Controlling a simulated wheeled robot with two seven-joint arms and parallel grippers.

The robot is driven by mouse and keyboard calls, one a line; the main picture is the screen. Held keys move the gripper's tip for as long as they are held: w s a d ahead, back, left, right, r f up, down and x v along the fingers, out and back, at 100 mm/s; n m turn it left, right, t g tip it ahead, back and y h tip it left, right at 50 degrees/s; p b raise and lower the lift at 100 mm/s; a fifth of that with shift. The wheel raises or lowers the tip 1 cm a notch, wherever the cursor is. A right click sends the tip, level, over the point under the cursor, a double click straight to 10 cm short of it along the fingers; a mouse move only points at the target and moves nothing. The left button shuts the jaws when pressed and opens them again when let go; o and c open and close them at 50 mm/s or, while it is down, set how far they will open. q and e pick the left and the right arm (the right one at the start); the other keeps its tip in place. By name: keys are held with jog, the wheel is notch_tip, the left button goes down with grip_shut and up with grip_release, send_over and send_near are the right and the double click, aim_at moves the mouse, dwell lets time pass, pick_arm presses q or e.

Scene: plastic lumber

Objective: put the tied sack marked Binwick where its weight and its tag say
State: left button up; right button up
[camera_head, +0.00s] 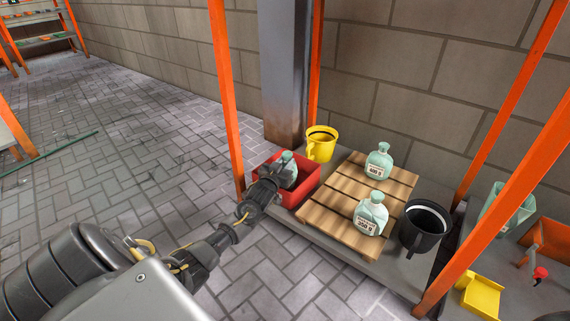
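Three pale green tied sacks with narrow necks are in view. One sack (379,162) stands at the back of the slatted wooden pallet (337,193), and another sack (371,214) stands at its front. Both carry small white tags, too small to read surely, so I cannot tell which is Binwick. The third sack (288,170) is in the red bin (308,184), partly hidden by my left gripper (272,174). That gripper is at the bin's left side, right against or beside this sack. Its fingers are too dark and small to show whether they grip. My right gripper is not in view.
A yellow bucket (321,144) stands behind the red bin, and a black bucket (424,228) stands right of the pallet. Orange posts (226,97) frame the shelf. A pale green container (507,208) and a yellow scoop-like piece (481,296) are at the right. The paved floor at left is mostly open.

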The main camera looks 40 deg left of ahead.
pick_arm(q)
jog(key=o, duration=0.4)
